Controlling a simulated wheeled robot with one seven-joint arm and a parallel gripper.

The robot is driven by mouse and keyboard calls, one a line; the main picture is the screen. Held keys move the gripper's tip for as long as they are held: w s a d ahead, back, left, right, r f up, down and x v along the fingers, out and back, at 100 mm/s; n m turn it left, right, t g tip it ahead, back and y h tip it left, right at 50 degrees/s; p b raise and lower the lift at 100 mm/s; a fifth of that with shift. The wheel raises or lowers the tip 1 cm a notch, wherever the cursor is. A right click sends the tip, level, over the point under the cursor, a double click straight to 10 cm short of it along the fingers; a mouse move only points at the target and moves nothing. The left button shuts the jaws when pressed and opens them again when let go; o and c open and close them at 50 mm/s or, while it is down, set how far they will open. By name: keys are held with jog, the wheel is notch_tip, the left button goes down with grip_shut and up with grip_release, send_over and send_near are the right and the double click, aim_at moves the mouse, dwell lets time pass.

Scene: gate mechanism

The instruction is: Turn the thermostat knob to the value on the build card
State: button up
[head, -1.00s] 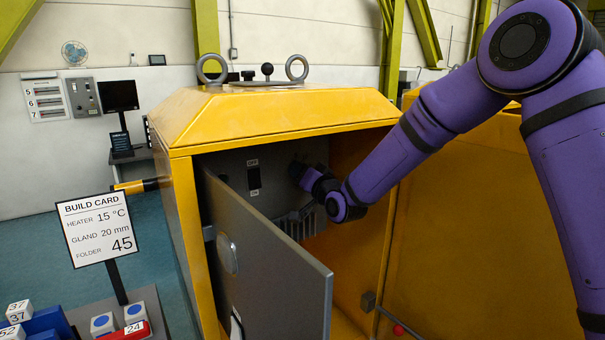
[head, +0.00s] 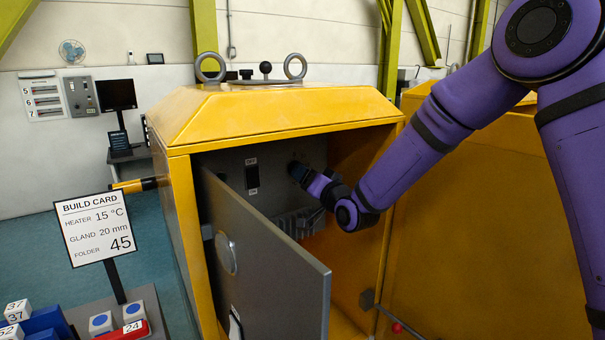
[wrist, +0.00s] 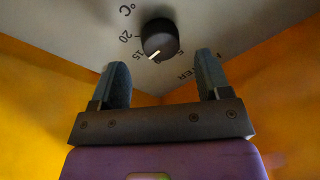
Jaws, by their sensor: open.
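The thermostat knob (wrist: 160,38) is black and round with a white pointer mark, on a grey panel (wrist: 220,22) in the wrist view. The pointer is toward the lower left, near the printed 15; its exact setting is hard to read. A 20 and a 5 also show on the dial. My gripper (wrist: 160,62) is open, its two fingers apart below the knob, which appears between and beyond the tips. I see no contact. In the head view my gripper (head: 299,172) is inside the yellow cabinet and hides the knob. The build card (head: 92,228) reads heater 15 °C.
The yellow cabinet (head: 180,225) surrounds my forearm, with its grey door (head: 265,265) swung open at the front left. A black switch (head: 252,176) is on the back panel, left of my gripper. Grey ribbed hardware (head: 290,224) is below it. Orange-yellow walls flank the wrist view.

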jog(key=v, duration=0.7)
jog(key=s+d+r+n+g+h, duration=0.1)
jog(key=s+d+r+g+h, duration=0.1)
jog(key=s+d+r+h, duration=0.35)
jog(key=s+d+r+g+h, duration=0.3)
jog(key=s+d, duration=0.3)
jog(key=d, duration=0.5)
jog(key=s+d+g+h, duration=0.1)
jog(key=s+d+g, duration=0.2)
jog(key=s, duration=0.9)
jog(key=s+d+m+g+h, duration=0.1)
jog(key=s+d, duration=0.5)
jog(key=s, duration=0.7)
jog(key=shift+d+r+g, duration=0.2)
jog(key=shift+r+g, duration=0.25)
jog(key=shift+g, duration=0.45)
